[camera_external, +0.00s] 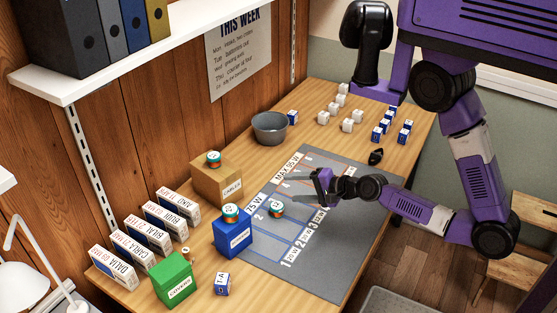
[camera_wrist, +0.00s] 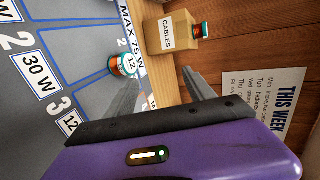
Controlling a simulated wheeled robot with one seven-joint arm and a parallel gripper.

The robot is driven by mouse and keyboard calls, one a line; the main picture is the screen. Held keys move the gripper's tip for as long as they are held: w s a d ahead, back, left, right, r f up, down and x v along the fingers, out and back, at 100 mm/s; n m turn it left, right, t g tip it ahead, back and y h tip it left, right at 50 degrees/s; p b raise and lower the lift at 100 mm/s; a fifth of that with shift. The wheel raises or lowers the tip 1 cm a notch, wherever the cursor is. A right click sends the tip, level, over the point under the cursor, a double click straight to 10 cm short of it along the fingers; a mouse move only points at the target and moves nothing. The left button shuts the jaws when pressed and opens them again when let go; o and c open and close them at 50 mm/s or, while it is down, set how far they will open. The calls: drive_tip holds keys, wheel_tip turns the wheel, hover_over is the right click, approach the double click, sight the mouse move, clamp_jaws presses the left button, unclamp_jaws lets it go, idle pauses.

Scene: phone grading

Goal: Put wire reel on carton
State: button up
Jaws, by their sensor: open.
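A teal and orange wire reel (camera_external: 277,210) with a white label lies on the grey mat (camera_external: 335,248). The brown carton (camera_external: 217,184), labelled CABLES, stands on the table to the left, with a similar reel (camera_external: 214,157) on top. Another such reel (camera_external: 231,210) sits on the blue box (camera_external: 232,236). My gripper (camera_external: 292,193) is open and empty over the mat, its fingertips just right of the mat's reel. In the wrist view (camera_wrist: 155,88) the reel is beyond the left finger, not between the fingers.
A grey bowl (camera_external: 269,128) stands behind the mat, with several white and blue cubes farther off. A green box (camera_external: 174,279), a blue and white cube (camera_external: 222,284) and several upright white boxes (camera_external: 160,226) crowd the left end. A shelf (camera_external: 130,62) overhangs the wall side.

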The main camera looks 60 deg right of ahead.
drive_tip(key=s+d+r+n, duration=0.2)
drive_tip(key=s+r+n, duration=0.2)
drive_tip(key=s+n, duration=0.4)
drive_tip(key=s+d+r+n+t, duration=0.1)
drive_tip(key=s+d+r+n, duration=0.1)
drive_tip(key=s+r+n, duration=0.3)
drive_tip(key=s+n, duration=0.4)
drive_tip(key=shift+d+r+n+t+h, duration=0.2)
drive_tip(key=shift+d+n+t+h, duration=0.1)
drive_tip(key=shift+h, duration=0.1)
